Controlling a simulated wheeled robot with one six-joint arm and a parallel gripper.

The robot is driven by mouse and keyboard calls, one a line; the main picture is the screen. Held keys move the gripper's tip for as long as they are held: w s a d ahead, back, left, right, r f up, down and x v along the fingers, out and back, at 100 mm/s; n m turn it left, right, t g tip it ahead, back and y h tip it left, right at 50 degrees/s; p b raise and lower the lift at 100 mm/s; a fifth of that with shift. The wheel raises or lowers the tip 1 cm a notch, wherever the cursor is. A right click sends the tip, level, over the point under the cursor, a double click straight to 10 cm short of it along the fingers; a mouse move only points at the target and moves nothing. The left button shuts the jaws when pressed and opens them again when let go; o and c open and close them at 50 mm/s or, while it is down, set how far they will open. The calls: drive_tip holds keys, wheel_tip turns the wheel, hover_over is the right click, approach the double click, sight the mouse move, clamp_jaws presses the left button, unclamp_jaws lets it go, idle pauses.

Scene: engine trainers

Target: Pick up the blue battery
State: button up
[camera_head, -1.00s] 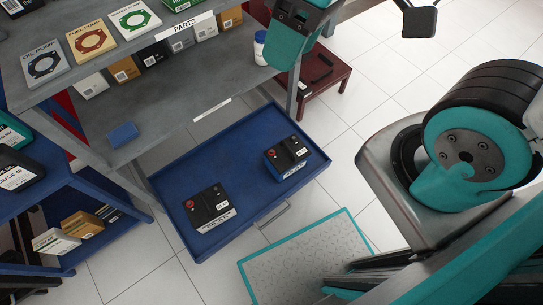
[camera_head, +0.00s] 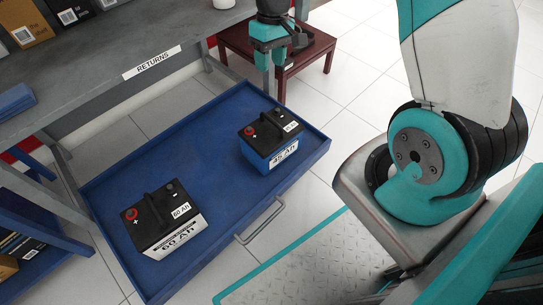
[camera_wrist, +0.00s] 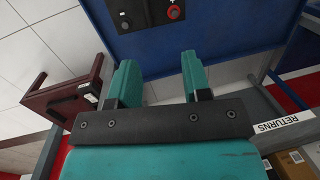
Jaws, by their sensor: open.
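The blue battery (camera_head: 283,157) stands upright in the right part of a blue pull-out tray (camera_head: 217,205). It has a black top with a handle, a red terminal and a "45 Ah" label on its blue side. My gripper (camera_head: 268,62) is beyond it, above the tray's far right corner, apart from it. In the wrist view my gripper (camera_wrist: 160,62) is open with nothing between its fingers. The black top of a battery, seemingly the blue one (camera_wrist: 143,14), shows at the top edge there, past the fingertips; its sides are cut off.
A black and white "60 Ah" battery (camera_head: 160,222) stands left in the tray. The grey "RETURNS" shelf (camera_head: 100,85) runs behind and above the tray. A dark red stool (camera_head: 318,50) stands behind my gripper. Free tray floor lies between the batteries.

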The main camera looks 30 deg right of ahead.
drive_tip(key=b, duration=0.2)
approach(272, 120)
drive_tip(key=f+b, duration=0.4)
drive_tip(key=b, duration=0.1)
drive_tip(key=shift+s+a+f, duration=0.2)
drive_tip(key=shift+a+f, duration=0.15)
drive_tip(key=shift+a, duration=0.05)
drive_tip(key=f+b, duration=0.1)
drive_tip(key=f, duration=0.1)
drive_tip(key=f+b, duration=0.4)
drive_tip(key=shift+s+a, duration=0.15)
drive_tip(key=shift+a, duration=0.15)
drive_tip(key=shift+r, duration=0.1)
clamp_jaws()
drive_tip(key=shift+r, duration=0.1)
